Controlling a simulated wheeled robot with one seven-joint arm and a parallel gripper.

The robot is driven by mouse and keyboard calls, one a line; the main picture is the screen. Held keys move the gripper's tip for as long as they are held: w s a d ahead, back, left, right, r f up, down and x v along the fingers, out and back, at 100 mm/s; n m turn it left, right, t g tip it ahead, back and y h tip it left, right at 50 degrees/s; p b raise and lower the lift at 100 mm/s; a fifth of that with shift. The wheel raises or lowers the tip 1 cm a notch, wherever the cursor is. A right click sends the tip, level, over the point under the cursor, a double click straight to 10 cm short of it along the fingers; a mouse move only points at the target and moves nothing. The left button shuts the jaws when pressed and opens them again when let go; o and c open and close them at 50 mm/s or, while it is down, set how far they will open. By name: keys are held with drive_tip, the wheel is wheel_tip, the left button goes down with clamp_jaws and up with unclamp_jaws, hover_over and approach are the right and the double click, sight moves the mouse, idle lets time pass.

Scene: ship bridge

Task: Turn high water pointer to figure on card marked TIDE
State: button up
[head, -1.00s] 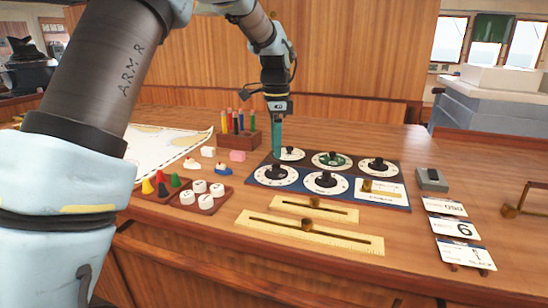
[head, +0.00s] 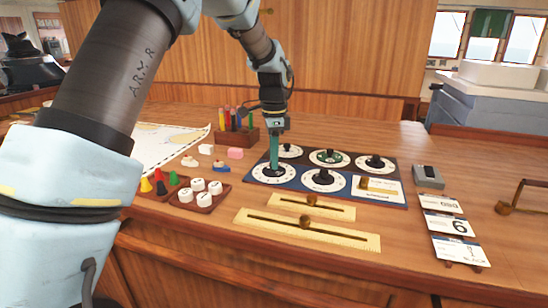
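A dial board (head: 297,184) on the desk bears several white dials with black knobs, in two rows. My gripper (head: 274,168) points down at the front-left dial (head: 260,177). Its teal fingers hide most of that dial's knob; I cannot tell whether they touch it or are closed around it. The front-middle dial (head: 311,186) is clear of the gripper. The dial labels are too small to read, so I cannot tell which is high water. Cards lie at the right: one reads 090 (head: 440,205), one 6 (head: 449,224), and the nearest (head: 461,251) seems to show 1. No TIDE marking is legible.
Brass sliders (head: 290,229) lie in front of the board. A tray of white tokens (head: 203,200), coloured cones (head: 160,186) and a pencil holder (head: 240,138) stand to the left. A grey box (head: 428,177) and a brass-ended handle (head: 505,208) are at the right.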

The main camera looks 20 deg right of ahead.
clamp_jaws()
drive_tip(key=shift+n, duration=0.3)
drive_tip(key=n+p, duration=0.1)
drive_tip(key=n, duration=0.4)
drive_tip(key=shift+r, duration=0.1)
drive_tip(key=n+p, duration=0.1)
drive_tip(key=n, duration=0.5)
idle(0.6)
drive_tip(key=o, duration=0.6)
unclamp_jaws()
